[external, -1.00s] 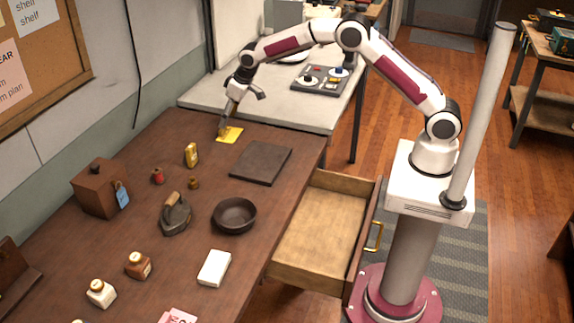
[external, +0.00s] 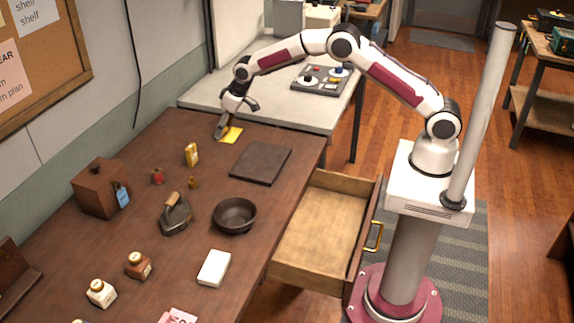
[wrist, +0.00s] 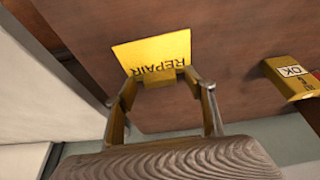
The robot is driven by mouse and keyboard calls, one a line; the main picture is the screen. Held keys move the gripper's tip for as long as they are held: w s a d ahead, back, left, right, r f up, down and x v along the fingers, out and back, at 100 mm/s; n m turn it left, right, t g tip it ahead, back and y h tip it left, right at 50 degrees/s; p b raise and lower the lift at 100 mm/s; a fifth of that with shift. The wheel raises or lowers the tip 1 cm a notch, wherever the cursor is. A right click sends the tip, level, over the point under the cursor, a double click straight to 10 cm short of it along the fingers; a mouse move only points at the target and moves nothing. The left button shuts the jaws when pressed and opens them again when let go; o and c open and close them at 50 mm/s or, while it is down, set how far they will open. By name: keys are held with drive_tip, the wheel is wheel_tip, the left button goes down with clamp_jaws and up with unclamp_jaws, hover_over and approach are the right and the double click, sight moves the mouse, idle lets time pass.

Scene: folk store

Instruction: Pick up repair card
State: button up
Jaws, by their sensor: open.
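The repair card (external: 231,135) is a yellow card lying on the dark wooden table near its far end. The wrist view shows it (wrist: 155,50) with the word REPAIR upside down and a darker yellow block-like part at its near edge. My gripper (external: 221,131) is low at the card's left side. In the wrist view my gripper (wrist: 160,80) has its two fingers spread, one on each side of the darker yellow part. I cannot tell whether the fingertips touch the card or table.
A yellow box (external: 191,154) stands nearby; its label reads OK in the wrist view (wrist: 292,77).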

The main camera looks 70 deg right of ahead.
idle(0.5)
drive_tip(key=c, duration=0.9)
drive_tip(key=shift+r, duration=0.1)
wheel_tip(320, 180, up, 10)
idle(0.6)
